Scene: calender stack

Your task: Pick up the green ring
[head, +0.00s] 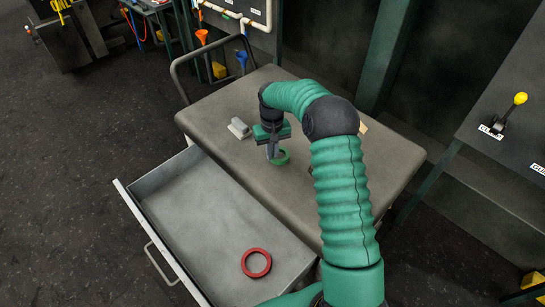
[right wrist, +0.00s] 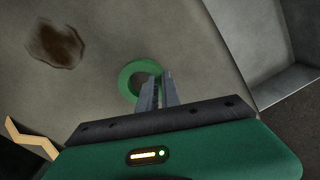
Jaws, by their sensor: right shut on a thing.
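The green ring (head: 281,157) is at the top of the grey cart, under my right gripper (head: 273,151). It also shows in the right wrist view (right wrist: 127,78), where the fingers of my right gripper (right wrist: 160,80) reach its right edge. The right gripper points down and is shut on the ring's rim. I cannot tell whether the ring is lifted or still touches the cart top. My left gripper is not in view.
The grey cart (head: 225,110) has an open drawer (head: 195,215) at its front left, with a red ring (head: 256,263) inside. A small light grey block (head: 238,128) lies left of my gripper. A yellow-knobbed lever (head: 519,98) stands on a panel at right.

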